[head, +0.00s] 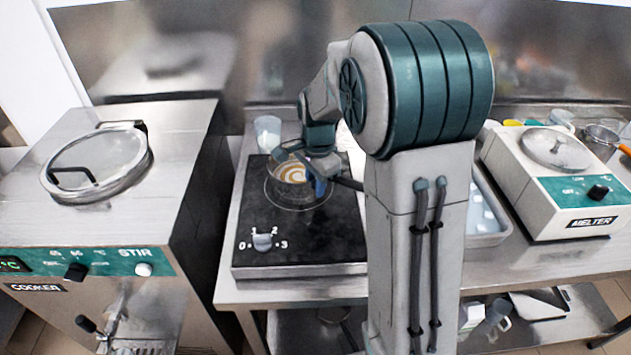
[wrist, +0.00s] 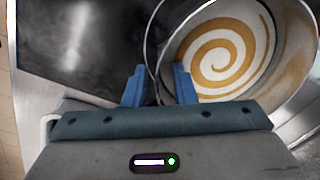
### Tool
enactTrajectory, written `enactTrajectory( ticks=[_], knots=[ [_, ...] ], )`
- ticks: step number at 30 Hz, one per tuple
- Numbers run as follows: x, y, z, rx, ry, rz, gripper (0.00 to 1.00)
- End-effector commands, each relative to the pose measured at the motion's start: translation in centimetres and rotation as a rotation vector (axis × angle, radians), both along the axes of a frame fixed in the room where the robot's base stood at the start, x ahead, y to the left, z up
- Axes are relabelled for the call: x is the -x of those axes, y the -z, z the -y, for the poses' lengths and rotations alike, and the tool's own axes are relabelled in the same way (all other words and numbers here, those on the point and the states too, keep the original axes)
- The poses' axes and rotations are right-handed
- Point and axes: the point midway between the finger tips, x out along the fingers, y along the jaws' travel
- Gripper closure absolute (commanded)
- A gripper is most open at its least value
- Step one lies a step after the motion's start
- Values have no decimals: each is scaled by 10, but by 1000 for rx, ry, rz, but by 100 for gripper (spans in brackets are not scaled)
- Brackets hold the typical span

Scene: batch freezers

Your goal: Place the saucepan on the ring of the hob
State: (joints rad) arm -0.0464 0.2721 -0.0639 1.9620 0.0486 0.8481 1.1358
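The saucepan (head: 291,172) is a round metal pan with a cream and brown swirl inside. In the head view it is at the rear part of the ring (head: 297,208) marked on the black hob (head: 325,233). I cannot tell whether it rests there or is held just above. My gripper (head: 318,176) is at its right side. In the wrist view the saucepan (wrist: 255,88) fills the upper right, and my gripper's blue fingertips (wrist: 159,88) are apart at its left edge, one over the pan's inside. Whether they press on it is unclear; the handle is mostly hidden.
A clear cup (head: 267,132) stands behind the hob's left corner. The cooker (head: 105,215) with a glass lid is at left. A tray (head: 487,222) and the white melter (head: 560,190) are at right. My arm hides the counter between.

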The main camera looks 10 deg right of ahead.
Motion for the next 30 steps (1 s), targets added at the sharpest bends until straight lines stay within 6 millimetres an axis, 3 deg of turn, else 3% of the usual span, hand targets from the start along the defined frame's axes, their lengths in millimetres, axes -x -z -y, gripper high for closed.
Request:
enactTrajectory(
  ticks=[10, 24, 30],
  knots=[
    [0, -10, 0, 0, 0, 3, 76],
    [5, -102, 2, 1, 0, 4, 76],
    [8, -121, 2, 1, -5, 1, 76]
  ],
)
